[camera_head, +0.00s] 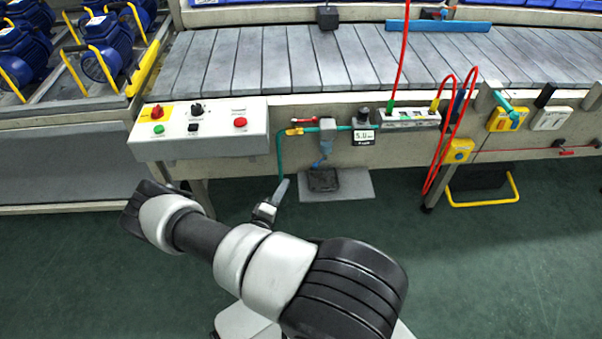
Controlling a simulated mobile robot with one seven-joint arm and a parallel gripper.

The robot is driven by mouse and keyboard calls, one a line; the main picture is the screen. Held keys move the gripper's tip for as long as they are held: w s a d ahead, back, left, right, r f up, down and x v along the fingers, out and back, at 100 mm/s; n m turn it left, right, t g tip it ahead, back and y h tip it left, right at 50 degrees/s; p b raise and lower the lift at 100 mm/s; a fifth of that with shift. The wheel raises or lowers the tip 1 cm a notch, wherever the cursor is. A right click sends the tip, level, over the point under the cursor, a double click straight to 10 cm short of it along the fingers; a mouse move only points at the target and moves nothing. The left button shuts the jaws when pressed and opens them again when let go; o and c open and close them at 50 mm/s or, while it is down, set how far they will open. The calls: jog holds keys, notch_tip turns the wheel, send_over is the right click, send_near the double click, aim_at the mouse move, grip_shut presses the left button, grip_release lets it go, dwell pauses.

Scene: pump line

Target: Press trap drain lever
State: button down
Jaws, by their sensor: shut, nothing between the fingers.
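A grey water trap (327,136) hangs on the green air pipe along the front of the conveyor frame. A small blue lever-like part (319,162) sticks out at its bottom, toward the lower left; I take this for the drain lever. My gripper (283,184) is shut and empty, its fingers pointing up and away from me. In the picture it is to the left of and below the blue part, with a visible gap between them. The depth of that gap is hard to tell. My arm hides the floor below the gripper.
A black drip tray (322,180) lies on a grey mat (352,184) under the trap. A red-handled valve (303,121) and a gauge (363,136) flank the trap. A control box (200,145) juts out at left. Red hoses (436,165) hang at right.

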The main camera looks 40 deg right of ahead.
aim_at(320, 161)
jog(key=w+d+f+b, duration=0.1)
jog(key=w+d+b, duration=0.1)
jog(key=d, duration=0.9)
jog(key=shift+w+b, duration=0.35)
